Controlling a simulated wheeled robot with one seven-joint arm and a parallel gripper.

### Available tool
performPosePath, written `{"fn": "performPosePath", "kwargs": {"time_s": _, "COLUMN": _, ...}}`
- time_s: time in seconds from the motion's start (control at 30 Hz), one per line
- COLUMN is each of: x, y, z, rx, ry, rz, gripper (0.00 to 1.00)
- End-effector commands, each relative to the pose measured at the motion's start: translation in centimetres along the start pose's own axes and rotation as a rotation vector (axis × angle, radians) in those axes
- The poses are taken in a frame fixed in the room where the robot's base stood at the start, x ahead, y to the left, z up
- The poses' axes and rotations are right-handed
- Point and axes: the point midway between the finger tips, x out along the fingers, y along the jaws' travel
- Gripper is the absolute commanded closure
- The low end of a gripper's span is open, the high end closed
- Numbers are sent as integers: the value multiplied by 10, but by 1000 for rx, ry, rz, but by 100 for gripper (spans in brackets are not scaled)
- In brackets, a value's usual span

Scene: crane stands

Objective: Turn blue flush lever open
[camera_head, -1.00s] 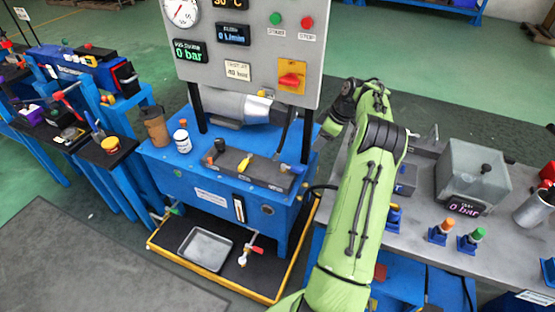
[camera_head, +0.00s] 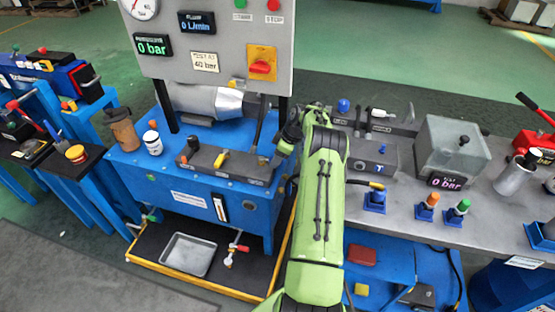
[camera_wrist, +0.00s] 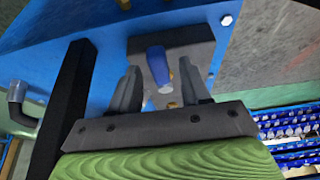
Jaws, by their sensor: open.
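The blue flush lever (camera_wrist: 158,66) stands on the right end of the dark grey valve block (camera_head: 233,165) on the blue bench. In the wrist view it lies between the two fingers of my gripper (camera_wrist: 160,75), with a visible gap on either side. My gripper (camera_head: 279,160) is open and reaches down to the block's right end in the head view, where it hides the blue lever. A yellow lever (camera_head: 221,159) sits at the middle of the block, and a black lever with an orange part (camera_head: 187,150) at its left end.
A grey gauge panel (camera_head: 215,50) on black posts rises behind the block. A brown cup (camera_head: 124,130) and white jar (camera_head: 152,140) stand left on the bench.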

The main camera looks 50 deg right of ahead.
Motion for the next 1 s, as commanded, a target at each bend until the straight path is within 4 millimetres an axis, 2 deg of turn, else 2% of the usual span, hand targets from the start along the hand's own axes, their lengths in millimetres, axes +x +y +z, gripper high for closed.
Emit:
{"fn": "performPosePath", "kwargs": {"time_s": 0.27, "x": 2, "y": 0, "z": 0, "rx": -1, "ry": 1, "rz": 1, "gripper": 55}}
{"fn": "performPosePath", "kwargs": {"time_s": 0.57, "x": 1, "y": 0, "z": 0, "rx": 0, "ry": 1, "rz": 1, "gripper": 100}}
{"fn": "performPosePath", "kwargs": {"time_s": 1.0, "x": 2, "y": -1, "z": -2, "rx": 12, "ry": 0, "rz": 7, "gripper": 100}}
